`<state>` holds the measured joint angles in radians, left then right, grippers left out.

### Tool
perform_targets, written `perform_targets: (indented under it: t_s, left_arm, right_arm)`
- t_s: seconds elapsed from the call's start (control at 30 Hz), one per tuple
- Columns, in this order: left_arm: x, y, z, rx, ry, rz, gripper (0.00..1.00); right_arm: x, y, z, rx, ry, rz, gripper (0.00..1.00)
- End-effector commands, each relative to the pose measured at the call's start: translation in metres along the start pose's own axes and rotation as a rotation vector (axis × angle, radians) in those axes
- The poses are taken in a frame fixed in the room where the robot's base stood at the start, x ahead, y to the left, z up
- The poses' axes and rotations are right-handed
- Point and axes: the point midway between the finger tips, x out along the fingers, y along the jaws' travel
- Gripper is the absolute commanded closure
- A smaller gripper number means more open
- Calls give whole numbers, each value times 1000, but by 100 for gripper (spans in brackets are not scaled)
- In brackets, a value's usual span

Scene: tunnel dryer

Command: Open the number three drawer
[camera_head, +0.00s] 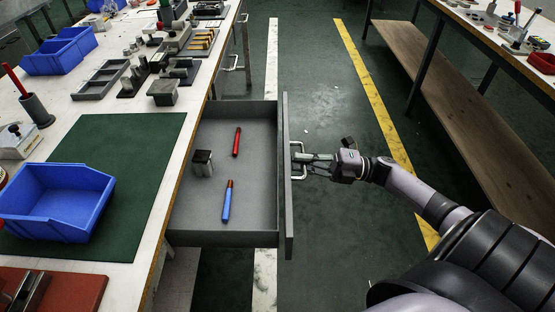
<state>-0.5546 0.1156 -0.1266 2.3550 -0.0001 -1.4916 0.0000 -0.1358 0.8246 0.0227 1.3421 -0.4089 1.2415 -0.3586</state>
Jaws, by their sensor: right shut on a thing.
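A grey drawer (262,237) stands pulled out from under the left workbench, with its inside in view. In it lie a red marker-like item (237,142), a blue one with a red end (227,203) and a small dark block with a light side (202,163). My right gripper (304,160) is at the drawer's front, shut on the white handle (297,149). The front's outer face is seen nearly edge-on, so no number can be read on it. My left gripper is not in view.
The workbench (150,122) carries a green mat (130,215), a blue bin (58,203), further blue bins and metal parts. Another handle (233,63) sticks out farther along the bench. The floor right of the drawer is clear up to a second bench with a wooden shelf (470,95).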

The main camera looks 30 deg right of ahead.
Motion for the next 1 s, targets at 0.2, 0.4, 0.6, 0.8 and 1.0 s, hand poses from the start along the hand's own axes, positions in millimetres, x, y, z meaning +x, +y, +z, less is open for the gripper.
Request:
perform_targets:
  t_s: [0.2,0.4,0.6,0.8,1.0]
  left_arm:
    - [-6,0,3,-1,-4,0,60]
    - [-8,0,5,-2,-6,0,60]
    - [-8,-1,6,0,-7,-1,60]
    - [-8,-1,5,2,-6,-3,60]
    - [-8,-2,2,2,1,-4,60]
  right_arm:
    - [-26,4,0,1,0,-3,100]
    - [-34,5,0,2,0,-1,100]
    - [-34,6,0,2,0,-1,100]
    - [-34,5,0,2,0,-1,88]
    - [-34,6,0,1,-1,0,75]
